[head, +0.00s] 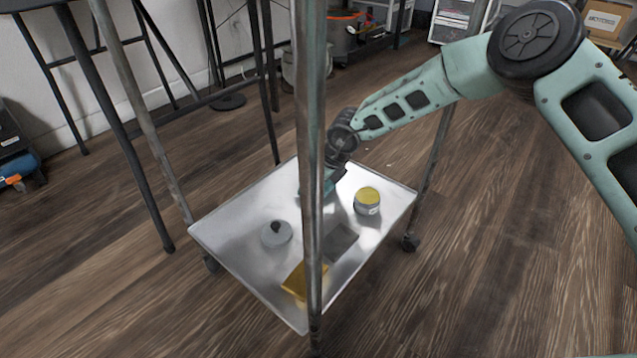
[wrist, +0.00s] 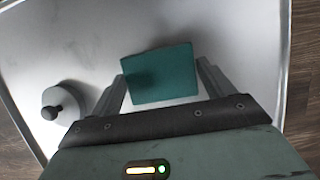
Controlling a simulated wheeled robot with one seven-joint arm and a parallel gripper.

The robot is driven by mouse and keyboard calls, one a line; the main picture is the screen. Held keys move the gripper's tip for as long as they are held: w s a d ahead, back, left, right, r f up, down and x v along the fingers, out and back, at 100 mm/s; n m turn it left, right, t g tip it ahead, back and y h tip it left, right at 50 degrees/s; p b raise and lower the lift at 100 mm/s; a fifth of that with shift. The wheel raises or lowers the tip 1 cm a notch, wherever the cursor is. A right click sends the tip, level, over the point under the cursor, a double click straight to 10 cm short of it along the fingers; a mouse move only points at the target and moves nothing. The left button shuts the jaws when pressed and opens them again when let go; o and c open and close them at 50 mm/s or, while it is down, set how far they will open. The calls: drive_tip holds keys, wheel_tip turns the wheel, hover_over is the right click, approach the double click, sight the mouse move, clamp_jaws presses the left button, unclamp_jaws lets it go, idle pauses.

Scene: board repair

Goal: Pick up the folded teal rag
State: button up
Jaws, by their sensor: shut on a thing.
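The folded teal rag (wrist: 162,74) is a flat teal rectangle in the wrist view, with a dark shadow across its left part. My gripper (wrist: 161,72) is shut on it, one grey finger at its left edge and one at its right. In the head view my gripper (head: 330,184) is low over the far part of the metal cart's tray, partly behind a cart post. The rag cannot be told apart from my gripper there. I cannot tell whether the rag touches the tray.
The metal tray (head: 230,240) also holds a grey round container with a dark knob (head: 277,234), a yellow-topped tin (head: 367,201), a grey square piece (head: 341,242) and a yellow block (head: 298,283). An upright cart post (head: 311,120) crosses in front. Black stool legs (head: 110,120) stand left.

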drive_tip(key=shift+r+p, duration=0.65)
drive_tip(key=shift+r, duration=0.25)
wheel_tip(320, 180, up, 2)
drive_tip(key=shift+p, duration=1)
drive_tip(key=s, duration=0.1)
drive_tip(key=s+p, duration=0.1)
drive_tip(key=s, duration=0.1)
drive_tip(key=shift+s+d, duration=0.2)
drive_tip(key=shift+s, duration=0.05)
drive_tip(key=s+b, duration=0.1)
drive_tip(key=s, duration=0.1)
drive_tip(key=s+f, duration=0.1)
drive_tip(key=s, duration=0.2)
drive_tip(key=s+b, duration=0.1)
drive_tip(key=s, duration=0.1)
drive_tip(key=shift+s+d+f+b, duration=0.2)
drive_tip(key=shift+d+b, duration=0.1)
drive_tip(key=s+b, duration=0.1)
drive_tip(key=s, duration=0.1)
drive_tip(key=s+b, duration=0.2)
drive_tip(key=s+d+b, duration=0.1)
drive_tip(key=s+b, duration=0.1)
drive_tip(key=shift+r, duration=0.2)
drive_tip(key=shift+s+r+b, duration=0.2)
drive_tip(key=shift+s+b, duration=0.2)
drive_tip(key=shift+s, duration=0.1)
drive_tip(key=shift+o, duration=0.4)
